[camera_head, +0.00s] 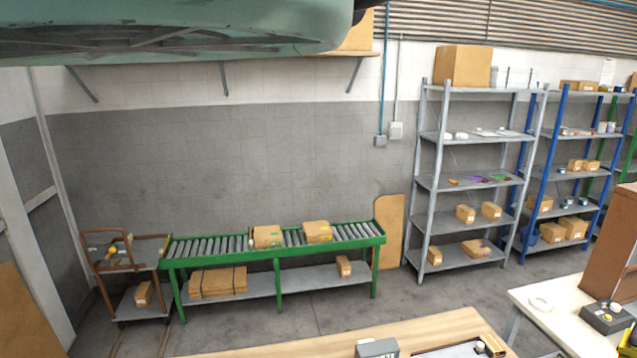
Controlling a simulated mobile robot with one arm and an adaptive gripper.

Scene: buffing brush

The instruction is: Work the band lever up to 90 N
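I cannot make out a band lever or a buffing brush in the head view. A small grey box (377,348) with dark markings on its front stands on the wooden bench (290,347), cut off by the bottom edge. Right of it lies a dark-rimmed tray or frame (455,341) with a small yellow-and-dark part (493,345) at its corner. I cannot tell what this part is. My gripper does not show.
A white table (540,292) at right bears a white ring (541,303), a dark box (606,317) and a brown cabinet (612,240). A green roller conveyor (275,265), a cart (125,254) and shelves (470,183) stand behind. Bare floor lies between.

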